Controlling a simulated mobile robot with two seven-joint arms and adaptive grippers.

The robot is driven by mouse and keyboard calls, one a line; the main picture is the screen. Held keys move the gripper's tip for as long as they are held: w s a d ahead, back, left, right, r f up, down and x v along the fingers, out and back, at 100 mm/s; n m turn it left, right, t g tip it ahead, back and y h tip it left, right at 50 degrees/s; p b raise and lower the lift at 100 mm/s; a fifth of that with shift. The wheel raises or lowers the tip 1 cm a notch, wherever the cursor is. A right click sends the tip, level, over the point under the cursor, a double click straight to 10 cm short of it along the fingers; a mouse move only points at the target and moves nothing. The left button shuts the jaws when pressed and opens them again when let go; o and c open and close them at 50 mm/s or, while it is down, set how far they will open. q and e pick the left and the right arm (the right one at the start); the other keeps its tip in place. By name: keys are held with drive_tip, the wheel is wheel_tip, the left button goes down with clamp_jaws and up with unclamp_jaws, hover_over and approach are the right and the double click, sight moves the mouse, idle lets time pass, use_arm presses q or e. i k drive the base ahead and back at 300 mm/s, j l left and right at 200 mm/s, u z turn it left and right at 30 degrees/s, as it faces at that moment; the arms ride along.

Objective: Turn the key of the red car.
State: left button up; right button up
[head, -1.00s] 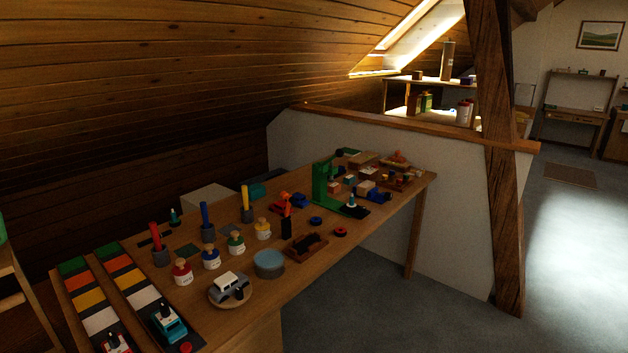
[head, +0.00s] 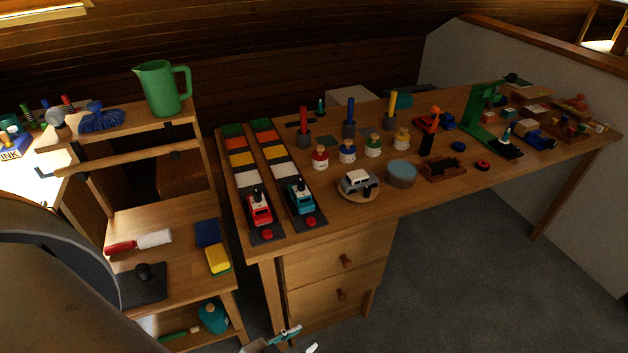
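The red car (head: 260,211) stands at the near end of the left coloured lane on the workbench, beside a teal car (head: 300,198) on the right lane. A small dark part sticks up on top of the red car; it is too small to tell how the key is turned. My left gripper (head: 302,340) shows at the bottom edge, partly cut off, low in front of the bench and well short of the red car. Its two fingertips look apart with nothing between them. My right gripper is out of view.
Red buttons (head: 267,234) sit at the lane ends. Paint jars (head: 320,157), a plate with a toy car (head: 358,184) and a blue-topped tin (head: 402,172) stand to the right. A shelf unit (head: 150,225) with a green jug (head: 163,88) stands left. Drawers (head: 335,265) are below the bench.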

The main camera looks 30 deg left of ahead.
sight(257, 195)
drive_tip(key=u, duration=1.3)
